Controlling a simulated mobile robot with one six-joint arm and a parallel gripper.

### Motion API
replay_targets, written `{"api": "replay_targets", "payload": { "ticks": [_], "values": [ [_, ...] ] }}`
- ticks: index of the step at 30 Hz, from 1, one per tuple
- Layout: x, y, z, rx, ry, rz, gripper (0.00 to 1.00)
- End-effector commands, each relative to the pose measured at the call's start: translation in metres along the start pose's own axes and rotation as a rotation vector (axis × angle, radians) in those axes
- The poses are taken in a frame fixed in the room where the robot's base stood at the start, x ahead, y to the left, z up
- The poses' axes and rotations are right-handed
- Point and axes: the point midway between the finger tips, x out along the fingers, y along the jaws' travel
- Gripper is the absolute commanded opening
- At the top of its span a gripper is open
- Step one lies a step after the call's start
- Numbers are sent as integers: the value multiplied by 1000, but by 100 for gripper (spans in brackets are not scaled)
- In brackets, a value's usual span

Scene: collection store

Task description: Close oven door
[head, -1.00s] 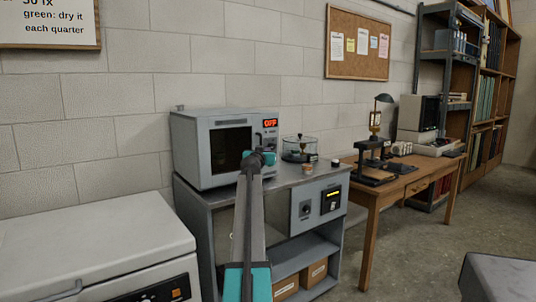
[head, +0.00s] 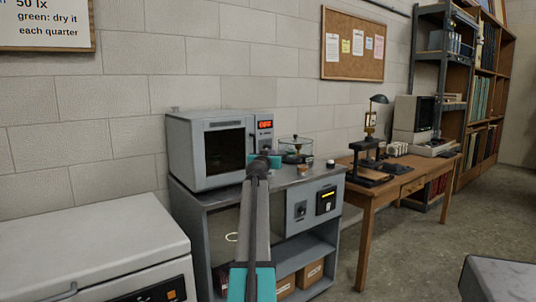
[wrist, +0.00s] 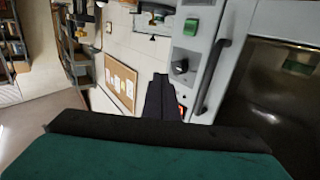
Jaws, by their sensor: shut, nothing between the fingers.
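The oven (head: 190,150) is a pale grey box on a metal cabinet, with a red lit display (head: 265,124). Its door has a dark window (head: 225,150). It stands in or close to the front plane; I cannot tell whether a gap is left. In the wrist view the door window (wrist: 275,85) fills the right, with a dark bar handle (wrist: 211,78) beside the control panel. My gripper (head: 263,161) is in front of the oven's lower right front. Its shut, empty fingers (wrist: 160,98) point towards the panel, left of the handle. Contact cannot be told.
A glass-covered instrument (head: 297,150) and small items stand right of the oven on the cabinet top (head: 300,183). A white chest (head: 90,240) is at the left front. A wooden desk (head: 405,183) stands at the right. Open floor lies in front.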

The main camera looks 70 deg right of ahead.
Motion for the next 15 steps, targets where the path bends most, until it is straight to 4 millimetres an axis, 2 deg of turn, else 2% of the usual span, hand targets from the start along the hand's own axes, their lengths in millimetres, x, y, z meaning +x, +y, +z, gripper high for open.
{"api": "replay_targets", "payload": {
  "ticks": [15],
  "values": [
    [-36,57,-1,0,1,-1,0]
  ]
}}
